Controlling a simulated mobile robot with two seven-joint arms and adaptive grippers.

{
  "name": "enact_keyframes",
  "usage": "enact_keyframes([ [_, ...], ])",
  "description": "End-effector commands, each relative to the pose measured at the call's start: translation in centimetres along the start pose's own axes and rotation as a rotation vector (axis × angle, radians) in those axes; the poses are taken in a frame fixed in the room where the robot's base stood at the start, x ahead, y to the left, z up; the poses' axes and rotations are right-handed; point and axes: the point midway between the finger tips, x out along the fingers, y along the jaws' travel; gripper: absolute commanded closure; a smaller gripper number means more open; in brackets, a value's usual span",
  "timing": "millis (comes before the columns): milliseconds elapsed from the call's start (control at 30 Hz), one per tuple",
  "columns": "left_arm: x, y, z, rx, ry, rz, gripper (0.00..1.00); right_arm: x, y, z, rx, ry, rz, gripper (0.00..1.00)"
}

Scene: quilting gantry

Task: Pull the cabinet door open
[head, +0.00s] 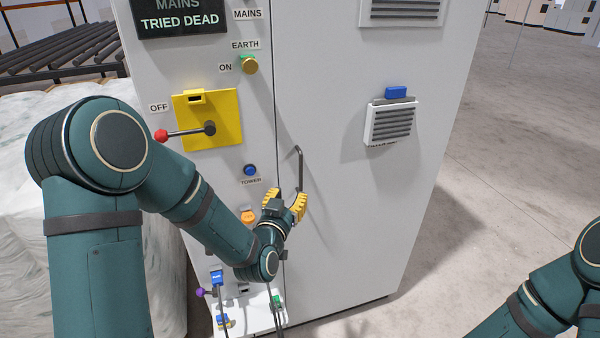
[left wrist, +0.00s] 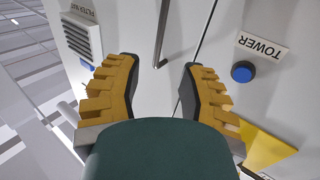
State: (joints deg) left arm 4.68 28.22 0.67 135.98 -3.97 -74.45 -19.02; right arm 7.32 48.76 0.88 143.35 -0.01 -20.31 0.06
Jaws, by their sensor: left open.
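The grey cabinet door (head: 350,225) is shut flush beside the left panel, with a straight seam between them. Its dark bar handle (head: 300,168) stands upright near the seam. My left gripper (head: 285,198) is open at the lower end of the handle, its yellow fingers pointing up toward it. In the left wrist view the handle (left wrist: 162,36) comes down between the open fingertips (left wrist: 158,72). The fingers are not closed on it; I cannot tell how deep it sits between them. My right gripper is out of view; only part of that arm shows.
The left panel carries a yellow switch plate (head: 228,132) with a red-knobbed lever (head: 161,135), a blue tower button (head: 250,170) and an orange knob (head: 248,216). A vent (head: 390,122) sits on the door. Bare floor (head: 510,170) lies to the right.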

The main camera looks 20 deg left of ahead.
Motion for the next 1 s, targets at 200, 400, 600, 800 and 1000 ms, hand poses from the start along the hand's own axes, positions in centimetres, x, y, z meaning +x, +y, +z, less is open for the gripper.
enact_keyframes([
  [200, 4.5, 0.0, 0.1, -0.001, 0.001, 0.000, 0.60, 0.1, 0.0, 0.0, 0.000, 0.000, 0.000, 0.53],
  [400, 8.1, 0.1, 0.1, -0.002, 0.000, 0.001, 0.60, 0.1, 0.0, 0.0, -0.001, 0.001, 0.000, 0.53],
  [600, 10.3, 0.1, 0.1, -0.002, -0.002, 0.001, 0.60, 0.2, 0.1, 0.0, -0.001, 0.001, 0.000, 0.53],
  [800, 11.0, 0.0, 0.1, -0.002, -0.002, 0.000, 0.60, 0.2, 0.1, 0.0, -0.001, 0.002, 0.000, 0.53],
  [1000, 11.0, 0.0, 0.1, -0.002, -0.002, 0.000, 0.60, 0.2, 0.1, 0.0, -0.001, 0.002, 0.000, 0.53],
])
